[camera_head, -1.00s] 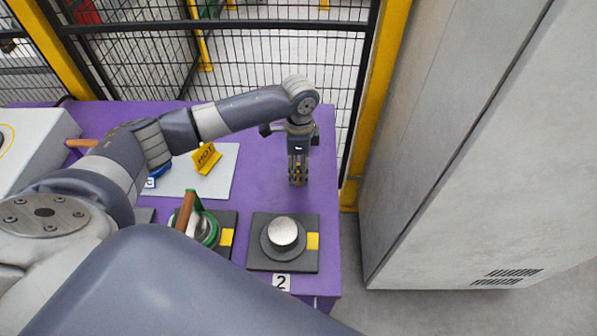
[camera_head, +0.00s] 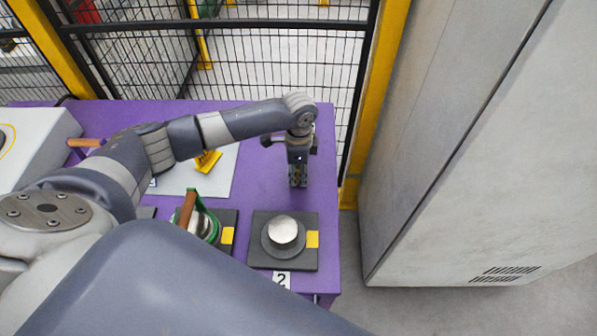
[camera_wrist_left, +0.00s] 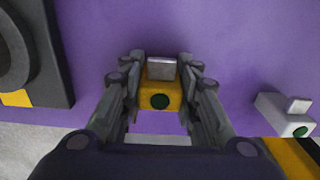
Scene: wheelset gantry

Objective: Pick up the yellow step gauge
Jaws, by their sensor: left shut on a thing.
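The yellow step gauge (camera_wrist_left: 158,97) shows in the left wrist view as a yellow block with a dark green dot and a grey metal top piece. It sits between the two fingers of my left gripper (camera_wrist_left: 160,85), which is shut on it, over the purple table. In the head view my left gripper (camera_head: 298,178) points down at the table's right part, and the gauge cannot be made out there. My right gripper is not in view.
A dark plate with a round metal piece (camera_head: 283,232) stands in front of the gripper, beside a green ring with a brown handle (camera_head: 187,206). A grey block with a green dot (camera_wrist_left: 287,114) lies right in the wrist view.

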